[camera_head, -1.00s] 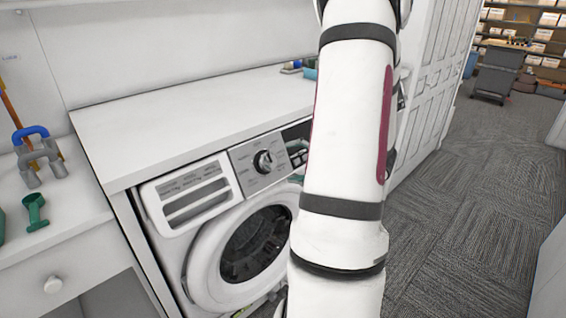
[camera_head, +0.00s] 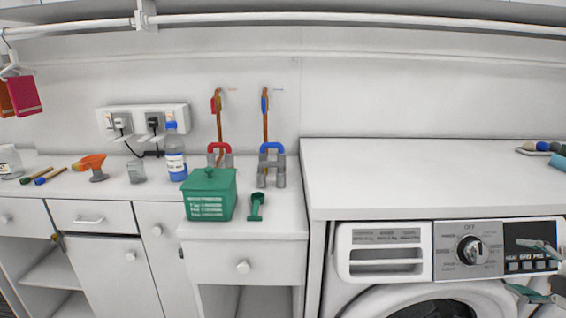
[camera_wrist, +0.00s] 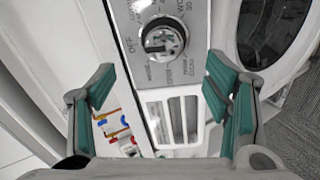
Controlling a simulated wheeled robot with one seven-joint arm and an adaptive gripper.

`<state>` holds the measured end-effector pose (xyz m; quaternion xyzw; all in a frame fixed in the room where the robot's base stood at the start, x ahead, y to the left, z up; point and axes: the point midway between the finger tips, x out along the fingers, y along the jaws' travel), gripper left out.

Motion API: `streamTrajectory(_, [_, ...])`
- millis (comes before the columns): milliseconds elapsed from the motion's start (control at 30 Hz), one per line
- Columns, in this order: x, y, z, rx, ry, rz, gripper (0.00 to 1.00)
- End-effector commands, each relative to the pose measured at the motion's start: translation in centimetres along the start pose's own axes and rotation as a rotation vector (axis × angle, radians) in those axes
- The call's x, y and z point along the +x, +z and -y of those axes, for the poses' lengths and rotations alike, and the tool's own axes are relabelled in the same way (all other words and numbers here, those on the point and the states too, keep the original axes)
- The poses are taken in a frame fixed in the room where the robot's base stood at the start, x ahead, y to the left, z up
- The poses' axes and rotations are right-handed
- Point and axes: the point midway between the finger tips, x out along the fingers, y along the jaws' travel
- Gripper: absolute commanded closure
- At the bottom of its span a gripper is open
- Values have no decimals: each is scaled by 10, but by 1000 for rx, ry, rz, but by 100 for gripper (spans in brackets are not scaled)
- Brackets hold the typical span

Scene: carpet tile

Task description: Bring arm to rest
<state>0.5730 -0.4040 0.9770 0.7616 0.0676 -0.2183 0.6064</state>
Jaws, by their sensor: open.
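My gripper (camera_head: 520,267) shows at the right edge of the head view, in front of the washing machine's control panel (camera_head: 448,255). In the wrist view my gripper (camera_wrist: 158,88) has its two green-padded fingers spread wide apart with nothing held between them. Between and beyond them are the machine's dial (camera_wrist: 163,40) and detergent drawer (camera_wrist: 172,120). The rest of my arm is outside the head view.
The washing machine's round door (camera_head: 420,300) is below the panel. The white worktop (camera_head: 420,180) above is mostly clear. On the left counter stand a green box (camera_head: 209,180), a green scoop (camera_head: 256,206), a blue-capped bottle (camera_head: 175,155) and an orange spray head (camera_head: 92,163).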

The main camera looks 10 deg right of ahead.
Motion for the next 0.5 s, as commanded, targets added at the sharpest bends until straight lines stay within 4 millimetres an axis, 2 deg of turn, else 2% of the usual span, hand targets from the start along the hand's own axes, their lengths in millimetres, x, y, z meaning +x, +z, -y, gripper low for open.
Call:
streamTrajectory(167, [17, -22, -58, 40, -17, 135, 29])
streamTrajectory(267, [19, -44, -93, 119, -15, 233, 29])
streamTrajectory(400, [10, -87, -127, 275, -12, 342, 29])
streamTrajectory(500, [-5, -124, -138, 413, -22, 398, 29])
